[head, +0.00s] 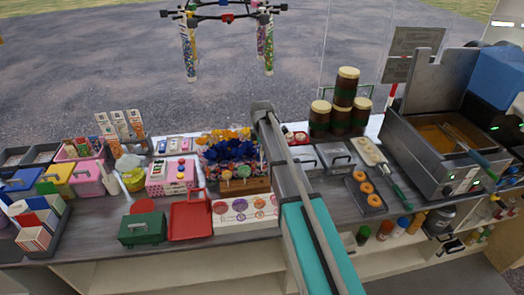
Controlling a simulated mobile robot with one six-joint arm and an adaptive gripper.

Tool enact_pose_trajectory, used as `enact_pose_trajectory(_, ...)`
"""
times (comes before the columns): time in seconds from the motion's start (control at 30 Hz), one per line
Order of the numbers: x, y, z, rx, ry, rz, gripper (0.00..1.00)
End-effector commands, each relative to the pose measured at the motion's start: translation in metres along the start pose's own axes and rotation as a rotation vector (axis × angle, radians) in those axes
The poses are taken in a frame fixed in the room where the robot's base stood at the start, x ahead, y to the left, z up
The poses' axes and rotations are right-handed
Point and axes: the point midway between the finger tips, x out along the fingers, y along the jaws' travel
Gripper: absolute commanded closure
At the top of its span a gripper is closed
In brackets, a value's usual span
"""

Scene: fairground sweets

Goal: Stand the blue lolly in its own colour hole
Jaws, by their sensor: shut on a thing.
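My arm reaches up across the middle of the counter in the head view. My gripper cannot be made out; it seems hidden behind or below the arm's far end. A brown wooden block (258,186) stands left of the arm, with a few round-headed lollies in front of or in it. Below it is a white panel (222,221) with several coloured discs. Behind the block is a crowded cluster of blue, yellow and orange pieces (226,150). I cannot tell which piece is the blue lolly, and the holes are too small to see.
A red tray (190,222) and a green box (143,229) stand left of the panel. A pink box (171,176) is behind them. Right of my arm are brown jars (340,119), a dark tray of rings (378,208) and a metal fryer (440,148). The counter is crowded.

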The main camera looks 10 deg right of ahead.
Motion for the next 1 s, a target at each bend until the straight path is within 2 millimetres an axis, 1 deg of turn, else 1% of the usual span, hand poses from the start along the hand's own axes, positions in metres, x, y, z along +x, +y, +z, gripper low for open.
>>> enact_pose_trajectory(0.03, -0.011, 0.000, 0.000, 0.000, 0.000, 0.000, 1.00)
enact_pose_trajectory(0.1, -0.019, 0.000, 0.000, 0.000, 0.000, 0.000, 1.00)
enact_pose_trajectory(0.3, -0.037, 0.000, 0.000, 0.000, 0.000, 0.000, 1.00)
enact_pose_trajectory(0.4, -0.042, 0.000, 0.000, 0.000, 0.000, 0.000, 1.00)
enact_pose_trajectory(1.0, -0.043, 0.000, 0.000, 0.000, 0.000, 0.000, 1.00)
